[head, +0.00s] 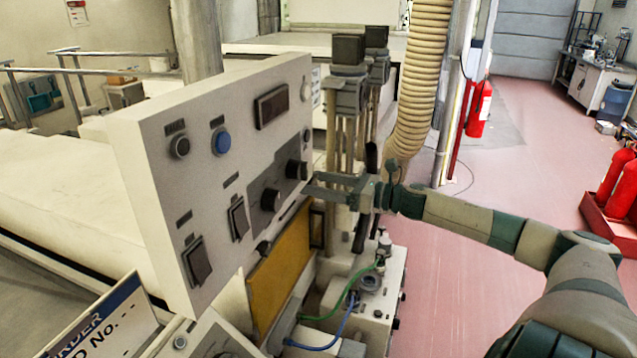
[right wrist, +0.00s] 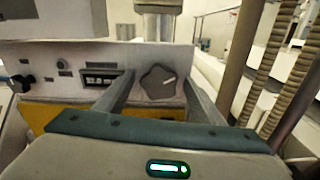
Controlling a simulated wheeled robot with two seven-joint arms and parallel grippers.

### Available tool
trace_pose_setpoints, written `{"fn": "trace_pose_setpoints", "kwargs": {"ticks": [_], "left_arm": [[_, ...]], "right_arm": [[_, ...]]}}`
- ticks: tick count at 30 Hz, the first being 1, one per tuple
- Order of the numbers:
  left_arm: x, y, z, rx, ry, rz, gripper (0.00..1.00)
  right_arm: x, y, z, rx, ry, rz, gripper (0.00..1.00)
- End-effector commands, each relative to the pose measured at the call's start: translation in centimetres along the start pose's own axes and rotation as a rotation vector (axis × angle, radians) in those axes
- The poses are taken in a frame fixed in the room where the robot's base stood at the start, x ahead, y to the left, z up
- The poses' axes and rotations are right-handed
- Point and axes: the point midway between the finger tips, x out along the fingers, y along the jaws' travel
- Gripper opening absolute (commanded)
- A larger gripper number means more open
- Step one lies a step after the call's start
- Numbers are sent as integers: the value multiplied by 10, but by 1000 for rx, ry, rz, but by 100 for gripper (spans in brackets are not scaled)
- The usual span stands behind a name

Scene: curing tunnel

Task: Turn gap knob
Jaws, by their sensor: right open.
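A dark lobed knob (right wrist: 158,82) with a white pointer mark shows in the right wrist view, between the two fingers of my open right gripper (right wrist: 156,77). I cannot tell whether the fingers touch it. In the head view my right gripper (head: 311,187) comes in from the right, its fingers at the panel's right edge. Two black knobs sit near there on the white panel (head: 150,150): an upper right knob (head: 296,169) and a lower left knob (head: 270,200). No readable label names the gap knob. My left gripper is out of view.
The panel also carries a blue button (head: 221,142), a dark display (head: 271,107) and rocker switches (head: 196,261). A yellow plate (head: 279,270) and green and blue hoses lie below. A ribbed duct (head: 419,75) hangs behind my right gripper.

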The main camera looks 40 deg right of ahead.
Motion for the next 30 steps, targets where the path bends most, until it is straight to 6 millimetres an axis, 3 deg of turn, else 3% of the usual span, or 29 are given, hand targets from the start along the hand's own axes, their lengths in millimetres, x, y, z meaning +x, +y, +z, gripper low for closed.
{"fn": "trace_pose_setpoints", "kwargs": {"ticks": [12, 17, 18, 30], "left_arm": [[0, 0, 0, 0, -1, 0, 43], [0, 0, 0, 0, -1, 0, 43], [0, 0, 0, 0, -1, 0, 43], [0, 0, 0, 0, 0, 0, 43]], "right_arm": [[2, 0, 0, 0, 0, 0, 62], [2, 0, 0, 0, 0, 0, 24], [2, 0, 0, 0, 0, 0, 21], [2, 0, 0, 42, 0, 0, 21]]}}
